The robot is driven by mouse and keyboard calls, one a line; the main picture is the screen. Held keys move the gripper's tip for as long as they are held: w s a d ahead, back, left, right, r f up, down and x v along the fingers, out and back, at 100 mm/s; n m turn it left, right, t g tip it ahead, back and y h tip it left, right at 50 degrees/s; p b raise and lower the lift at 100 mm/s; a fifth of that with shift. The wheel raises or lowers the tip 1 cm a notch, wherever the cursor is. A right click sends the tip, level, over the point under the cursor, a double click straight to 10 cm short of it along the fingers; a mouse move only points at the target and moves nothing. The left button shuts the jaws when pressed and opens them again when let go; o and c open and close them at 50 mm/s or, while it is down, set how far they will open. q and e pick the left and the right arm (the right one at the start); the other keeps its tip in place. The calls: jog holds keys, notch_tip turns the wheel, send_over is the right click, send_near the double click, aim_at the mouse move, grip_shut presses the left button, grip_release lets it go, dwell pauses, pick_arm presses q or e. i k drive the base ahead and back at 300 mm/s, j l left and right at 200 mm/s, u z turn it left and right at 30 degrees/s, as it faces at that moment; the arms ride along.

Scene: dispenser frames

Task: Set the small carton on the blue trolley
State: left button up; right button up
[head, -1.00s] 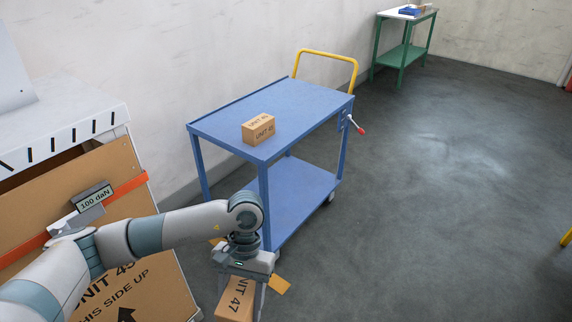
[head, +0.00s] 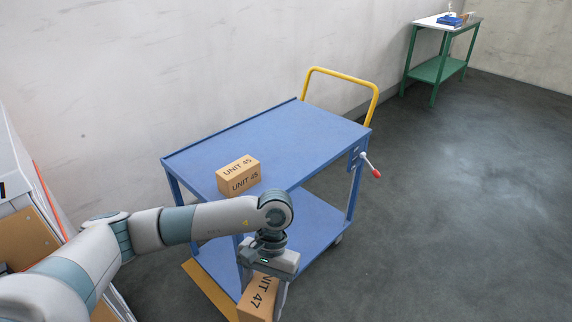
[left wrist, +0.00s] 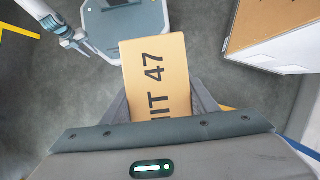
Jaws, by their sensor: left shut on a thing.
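My left gripper (head: 262,286) is shut on a small brown carton marked 47 (head: 258,303), held low in front of the near end of the blue trolley (head: 290,135), below its top deck. The carton also fills the middle of the left wrist view (left wrist: 155,75), between the fingers. The trolley has a top deck, a lower shelf and a yellow handle at its far end. Another carton, marked UNIT 45 (head: 240,178), sits on the top deck near its front left. In the left wrist view, my right gripper (left wrist: 80,45) is small; its jaws are unclear.
The top deck is bare behind and right of the UNIT 45 carton. A red-tipped lever (head: 371,168) sticks out from the trolley's right side. A green table (head: 440,68) stands far back right. A large carton and white unit stand left. The floor at right is clear.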

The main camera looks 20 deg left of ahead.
aim_at(287, 151)
jog(key=i+l, duration=0.1)
jog(key=i, duration=0.5)
jog(key=i+l, duration=0.1)
jog(key=i, duration=0.45)
